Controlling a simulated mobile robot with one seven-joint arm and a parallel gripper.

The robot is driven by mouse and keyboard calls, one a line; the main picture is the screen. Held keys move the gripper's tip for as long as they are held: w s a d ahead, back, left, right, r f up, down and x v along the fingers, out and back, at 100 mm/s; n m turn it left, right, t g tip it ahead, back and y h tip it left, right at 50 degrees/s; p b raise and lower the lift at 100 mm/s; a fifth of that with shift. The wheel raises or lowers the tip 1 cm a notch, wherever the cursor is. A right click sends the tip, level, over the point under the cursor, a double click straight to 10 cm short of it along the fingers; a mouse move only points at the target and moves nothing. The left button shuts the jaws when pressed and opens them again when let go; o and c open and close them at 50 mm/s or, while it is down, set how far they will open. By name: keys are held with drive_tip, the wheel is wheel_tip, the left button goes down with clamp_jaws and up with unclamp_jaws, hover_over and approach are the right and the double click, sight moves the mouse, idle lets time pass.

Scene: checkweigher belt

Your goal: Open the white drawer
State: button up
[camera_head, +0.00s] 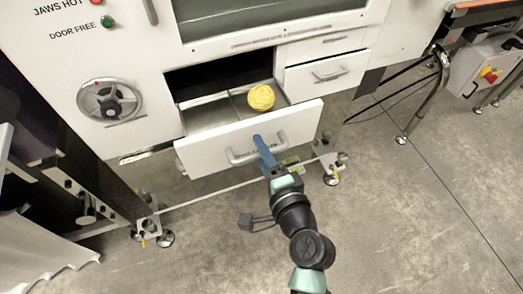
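The white drawer (205,153) stands pulled out from the white machine, with its inside showing. A yellow ball-like thing (261,97) lies in it toward the right. The drawer's front has a grey bar handle (240,158). My gripper (261,142) is at the handle's middle, its blue fingers overlapping the bar. From this angle I cannot tell whether the fingers are closed around the bar or only beside it.
A second drawer (299,81), shut, sits to the upper right. A round handwheel (110,101) is on the panel at left. Machine feet with casters (332,179) stand below the drawer. The concrete floor (420,220) at right is clear.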

drive_tip(key=v, duration=1.3)
drive_tip(key=shift+w, duration=0.1)
